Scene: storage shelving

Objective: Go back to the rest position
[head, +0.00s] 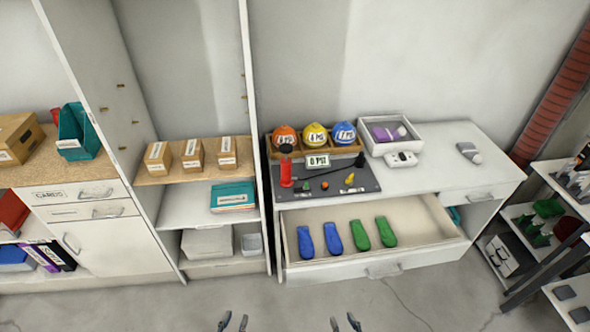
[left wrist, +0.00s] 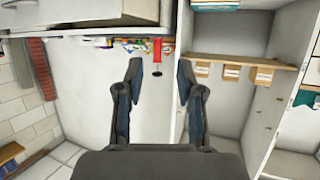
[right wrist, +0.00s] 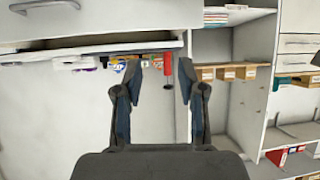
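My left gripper (head: 233,322) shows at the bottom edge of the head view, above the floor in front of the shelving. Its two fingers are apart and empty; they also show spread in the left wrist view (left wrist: 160,80). My right gripper (head: 344,323) is at the bottom edge, further right, below the open drawer. Its fingers are apart with nothing between them, as in the right wrist view (right wrist: 159,82). Both grippers are clear of the furniture and touch nothing. Most of both arms is out of the head view.
An open drawer (head: 420,238) holding blue and green objects juts from the white desk (head: 450,150). A shelf with boxes (head: 193,154) stands left. A dark-framed rack (head: 545,250) stands right.

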